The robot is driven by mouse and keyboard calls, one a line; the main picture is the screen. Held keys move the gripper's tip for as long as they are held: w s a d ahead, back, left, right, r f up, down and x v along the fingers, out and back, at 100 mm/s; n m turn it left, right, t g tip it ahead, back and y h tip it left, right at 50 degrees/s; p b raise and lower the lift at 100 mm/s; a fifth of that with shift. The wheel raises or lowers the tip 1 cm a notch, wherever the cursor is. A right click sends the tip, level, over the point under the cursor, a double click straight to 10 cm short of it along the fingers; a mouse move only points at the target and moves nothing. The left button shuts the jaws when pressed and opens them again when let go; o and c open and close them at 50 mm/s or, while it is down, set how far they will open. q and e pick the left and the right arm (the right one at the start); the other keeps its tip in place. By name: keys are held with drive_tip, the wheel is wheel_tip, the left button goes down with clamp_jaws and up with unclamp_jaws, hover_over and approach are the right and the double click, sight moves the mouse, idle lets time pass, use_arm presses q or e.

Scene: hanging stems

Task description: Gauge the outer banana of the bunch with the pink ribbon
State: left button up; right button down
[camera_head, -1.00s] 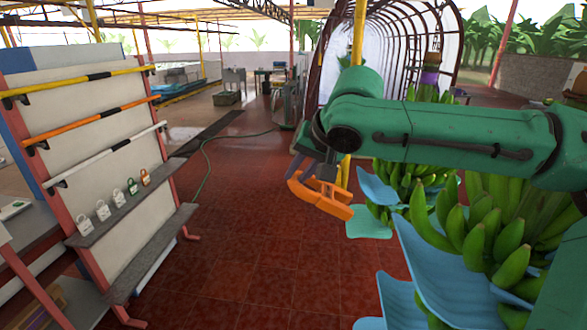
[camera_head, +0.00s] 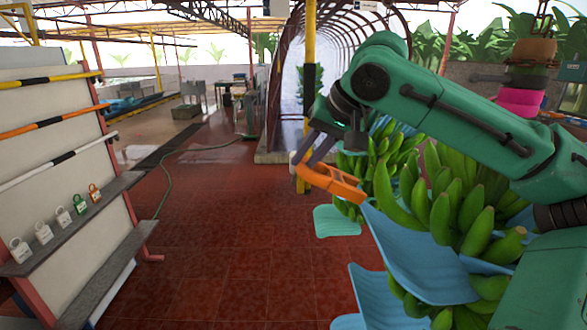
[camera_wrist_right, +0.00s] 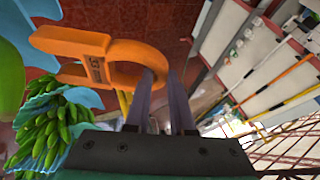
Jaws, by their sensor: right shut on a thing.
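My right gripper (camera_head: 322,150) is shut on an orange C-shaped gauge (camera_head: 330,182), held left of the near green banana bunch (camera_head: 440,205). In the right wrist view, the orange gauge (camera_wrist_right: 85,50) lies at the tips of the two purple-grey fingers (camera_wrist_right: 162,95). A pink ribbon (camera_head: 520,98) wraps a stem at the upper right, above the near bunch; my arm hides part of the link between them. The gauge appears apart from the bananas. My left gripper is not in view.
Blue sheets (camera_head: 420,262) hang between the near bunch's hands. Another bunch (camera_head: 388,150) hangs behind. A yellow post (camera_head: 309,60) stands behind the gripper. A rack at left has striped bars and a shelf (camera_head: 75,225) with several tags. The red floor between is open.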

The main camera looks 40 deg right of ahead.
drive_tip(key=shift+s+d, duration=0.15)
drive_tip(key=shift+d, duration=0.05)
drive_tip(key=shift+a+r, duration=0.1)
drive_tip(key=shift+a, duration=0.05)
drive_tip(key=shift+r+p, duration=0.15)
drive_tip(key=shift+p, duration=0.4)
drive_tip(key=shift+d, duration=0.3)
drive_tip(key=shift+s+d+b, duration=1.2)
drive_tip(key=shift+d, duration=0.25)
idle(1.3)
